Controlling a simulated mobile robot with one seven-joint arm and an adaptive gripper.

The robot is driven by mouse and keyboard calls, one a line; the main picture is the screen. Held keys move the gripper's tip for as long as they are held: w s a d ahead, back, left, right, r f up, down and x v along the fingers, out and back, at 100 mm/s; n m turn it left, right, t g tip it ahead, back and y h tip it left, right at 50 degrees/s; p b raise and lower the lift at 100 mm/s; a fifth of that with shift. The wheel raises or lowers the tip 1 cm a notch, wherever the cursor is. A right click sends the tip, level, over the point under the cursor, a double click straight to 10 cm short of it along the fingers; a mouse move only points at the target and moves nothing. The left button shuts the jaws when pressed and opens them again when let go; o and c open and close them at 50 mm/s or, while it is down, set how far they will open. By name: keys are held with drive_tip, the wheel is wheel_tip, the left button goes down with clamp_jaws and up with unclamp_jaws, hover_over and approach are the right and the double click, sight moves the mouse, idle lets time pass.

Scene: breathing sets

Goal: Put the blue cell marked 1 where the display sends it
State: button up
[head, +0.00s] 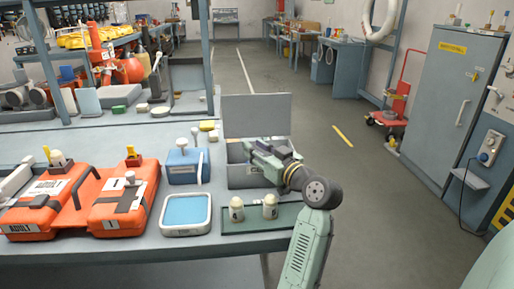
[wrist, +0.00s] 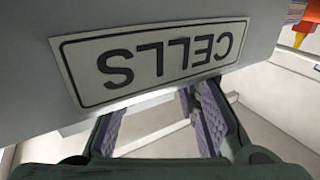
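My gripper (head: 262,158) reaches into a grey box (head: 240,178) whose lid stands raised behind it. In the wrist view its fingers (wrist: 160,125) are apart with nothing seen between them. The CELLS label (wrist: 160,60) on the box wall fills the top of that view, upside down. Two small cream cells (head: 236,209) (head: 270,206) stand on a dark green tray (head: 252,222) in front of the box; their marks are too small to read. No blue cell is seen; the box's inside is largely hidden. A framed pale-blue screen (head: 187,210) shows no readable text.
Two orange cases (head: 125,200) (head: 35,215) lie to the left on the bench. A blue box (head: 186,166) with a white-topped knob stands behind the screen. Shelving with tools is further back left.

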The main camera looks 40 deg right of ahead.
drive_tip(key=s+b, duration=0.2)
drive_tip(key=s, duration=0.9)
drive_tip(key=shift+s+a+r+b, duration=0.3)
drive_tip(key=shift+s+r+b, duration=0.05)
